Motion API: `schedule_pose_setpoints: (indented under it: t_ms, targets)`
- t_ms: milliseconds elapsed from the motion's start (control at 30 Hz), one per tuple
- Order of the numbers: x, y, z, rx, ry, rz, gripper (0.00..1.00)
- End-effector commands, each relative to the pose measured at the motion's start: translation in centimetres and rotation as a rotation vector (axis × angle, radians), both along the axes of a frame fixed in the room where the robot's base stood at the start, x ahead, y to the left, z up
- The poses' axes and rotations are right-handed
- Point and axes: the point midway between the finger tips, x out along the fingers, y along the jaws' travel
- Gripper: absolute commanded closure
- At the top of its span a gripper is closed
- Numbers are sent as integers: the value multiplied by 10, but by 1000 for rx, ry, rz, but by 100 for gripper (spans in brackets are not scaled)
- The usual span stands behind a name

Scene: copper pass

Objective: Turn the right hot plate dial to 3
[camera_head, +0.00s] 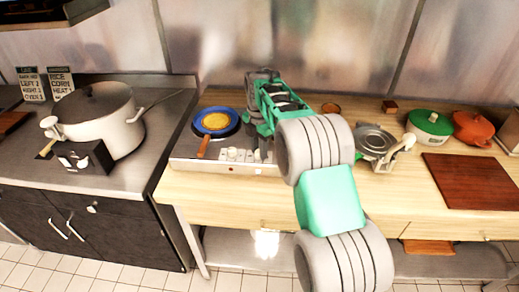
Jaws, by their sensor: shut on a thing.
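The hot plate (190,163) is a flat silver unit on the wooden counter, with pale dials (233,154) along its front edge. A blue pan (231,127) with yellow food and a brown handle sits on the left side of the hot plate. My arm covers much of the plate's right side.
A large white pot (105,128) stands on the steel counter at left, with a black box (84,158) in front. Right of my arm are a metal pan (374,138), a green-lidded pot (428,124), an orange pot (474,127) and a brown board (472,180).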

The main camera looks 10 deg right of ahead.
Motion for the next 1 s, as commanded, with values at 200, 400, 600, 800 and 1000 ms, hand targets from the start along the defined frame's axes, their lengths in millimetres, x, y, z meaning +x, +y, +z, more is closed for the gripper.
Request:
schedule_pose_setpoints:
  t_ms: [200,400,600,800,1000]
  targets:
    - [0,0,1,0,-1,1,57]
    - [0,0,0,0,0,0,48]
    - [1,0,4,0,-2,-1,48]
    - [1,0,38,1,-5,0,48]
    - [0,0,72,0,-1,0,48]
